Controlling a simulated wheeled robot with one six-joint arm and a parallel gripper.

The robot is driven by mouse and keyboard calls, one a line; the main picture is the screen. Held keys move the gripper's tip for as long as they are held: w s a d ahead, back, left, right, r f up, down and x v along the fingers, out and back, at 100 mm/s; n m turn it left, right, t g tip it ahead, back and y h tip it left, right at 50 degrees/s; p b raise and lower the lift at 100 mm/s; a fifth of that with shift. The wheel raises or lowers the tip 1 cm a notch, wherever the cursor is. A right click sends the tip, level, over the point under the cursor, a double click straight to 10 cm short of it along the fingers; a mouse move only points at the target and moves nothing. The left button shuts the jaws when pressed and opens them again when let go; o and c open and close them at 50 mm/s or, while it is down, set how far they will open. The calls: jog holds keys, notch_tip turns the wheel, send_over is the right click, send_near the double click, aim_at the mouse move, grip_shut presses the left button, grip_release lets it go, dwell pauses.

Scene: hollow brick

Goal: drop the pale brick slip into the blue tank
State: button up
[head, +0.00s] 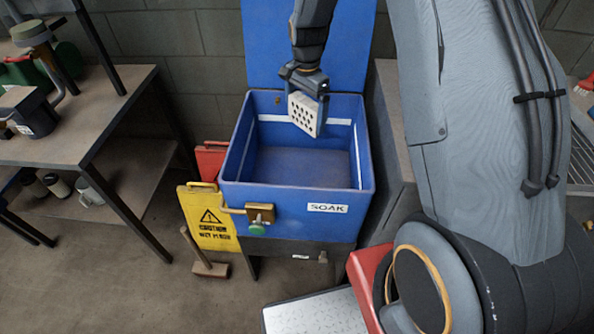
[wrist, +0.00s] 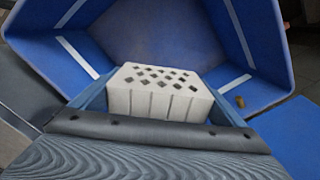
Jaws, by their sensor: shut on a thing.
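The pale brick slip (head: 305,114) is a whitish block with rows of dark holes. My gripper (head: 307,92) is shut on it and holds it over the open mouth of the blue tank (head: 295,208), toward the tank's back. The tank has a white SOAK label, white strips along its inner walls and a raised blue lid behind. In the wrist view the brick slip (wrist: 160,92) sits between the blue fingers of my gripper (wrist: 158,98), with the blue tank (wrist: 270,40) interior beyond it. The tank floor looks bare where visible.
A yellow caution sign (head: 209,218) and a small brush (head: 205,262) stand left of the tank. A workbench (head: 75,135) with tools is at the far left. A red box (head: 366,285) and a metal plate (head: 312,312) lie in front. Floor shows at lower left.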

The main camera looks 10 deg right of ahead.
aim_at(305, 102)
jog(key=shift+f+b, duration=1.3)
jog(key=shift+f, duration=0.95)
jog(key=o, duration=0.9)
jog(key=shift+r, duration=0.1)
jog(key=shift+r+b, duration=0.7)
jog(key=shift+r, duration=3.15)
